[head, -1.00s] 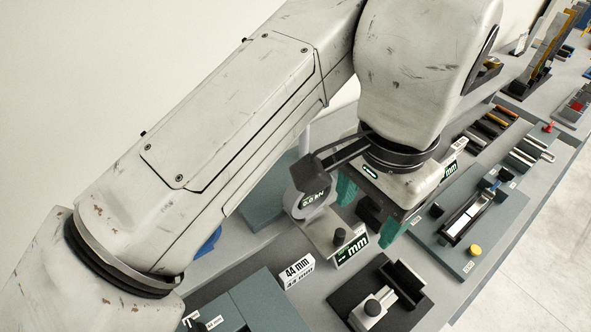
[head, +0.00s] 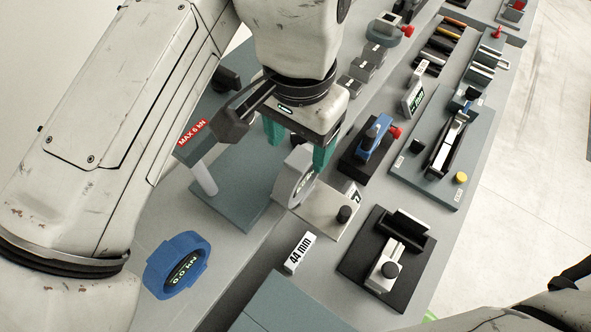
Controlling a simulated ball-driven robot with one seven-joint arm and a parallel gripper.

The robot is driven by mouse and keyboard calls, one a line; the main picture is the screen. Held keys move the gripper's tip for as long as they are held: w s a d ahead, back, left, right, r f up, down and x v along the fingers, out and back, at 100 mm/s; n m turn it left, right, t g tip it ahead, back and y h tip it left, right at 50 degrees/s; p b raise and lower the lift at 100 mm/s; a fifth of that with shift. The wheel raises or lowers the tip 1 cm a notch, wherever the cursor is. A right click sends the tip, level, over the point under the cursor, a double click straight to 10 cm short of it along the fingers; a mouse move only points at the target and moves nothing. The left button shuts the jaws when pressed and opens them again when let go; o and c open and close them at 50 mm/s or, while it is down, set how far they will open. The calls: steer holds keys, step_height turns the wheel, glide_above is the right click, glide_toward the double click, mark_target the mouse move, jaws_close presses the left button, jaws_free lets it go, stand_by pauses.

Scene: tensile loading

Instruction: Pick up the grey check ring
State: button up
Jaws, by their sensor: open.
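The grey check ring (head: 285,187) stands upright on a light plate (head: 318,215), its dark display facing right. My gripper (head: 298,146) is open, with teal fingers pointing down. It hangs over the ring, and the ring's top shows between and just below the fingers. The right finger overlaps the ring's upper edge in the picture; I cannot tell whether they touch. A blue ring (head: 158,272) with a "0.0 kN" display sits at the lower left, apart from my gripper.
A black knob (head: 344,213) rises beside the ring. A "44 mm" block (head: 299,252) and a black clamp fixture (head: 357,265) are in front. A blue clamp (head: 374,138) with a red knob is to the right. A "MAX 6 kN" sign (head: 192,132) stands left. Pale floor lies right.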

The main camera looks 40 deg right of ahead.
mark_target(299, 158)
steer(key=shift+w+d+f+b, duration=0.1)
steer(key=shift+d+f+b, duration=0.05)
steer(key=shift+f+b, duration=1.3)
steer(key=shift+d+f+b, duration=0.15)
steer(key=shift+f+b, duration=0.95)
steer(key=shift+f, duration=0.5)
steer(key=shift+r, duration=0.1)
steer(key=shift+c, duration=0.3)
jaws_close()
